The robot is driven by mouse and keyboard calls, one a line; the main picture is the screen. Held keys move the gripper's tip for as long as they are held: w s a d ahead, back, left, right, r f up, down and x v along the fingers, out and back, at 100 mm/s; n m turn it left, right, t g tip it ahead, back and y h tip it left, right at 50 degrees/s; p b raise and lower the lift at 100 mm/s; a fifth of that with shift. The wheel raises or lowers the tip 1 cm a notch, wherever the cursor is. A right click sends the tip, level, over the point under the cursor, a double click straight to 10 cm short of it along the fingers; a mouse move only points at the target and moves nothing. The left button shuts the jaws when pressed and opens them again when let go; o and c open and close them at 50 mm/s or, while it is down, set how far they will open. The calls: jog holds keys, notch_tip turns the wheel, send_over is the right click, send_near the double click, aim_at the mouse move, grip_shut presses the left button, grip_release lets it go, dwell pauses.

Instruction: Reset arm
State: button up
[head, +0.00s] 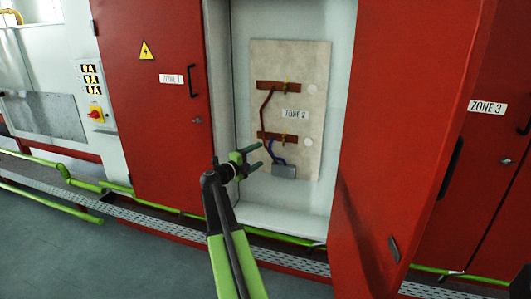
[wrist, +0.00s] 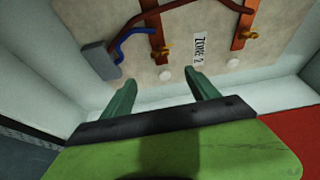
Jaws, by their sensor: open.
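My gripper (head: 262,157) is open and empty in the head view, in front of the open Zone 2 cabinet. Its two green fingers also show in the wrist view (wrist: 160,95), spread apart, with nothing between them. My arm rises from the bottom centre of the head view. Beyond the fingers is the beige back panel (head: 317,160) of the cabinet, which also shows in the wrist view (wrist: 195,45). The fingertips look apart from the panel.
The open red Zone 2 door (head: 405,130) stands to the right of my gripper. The shut Zone 1 door (head: 150,110) is at left. The panel bears copper bars (head: 278,87), red and blue cables and a grey box (head: 284,171). A green pipe (head: 50,200) runs low along the floor.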

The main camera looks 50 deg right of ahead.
jog(key=shift+a, duration=0.35)
jog(key=shift+w, duration=0.1)
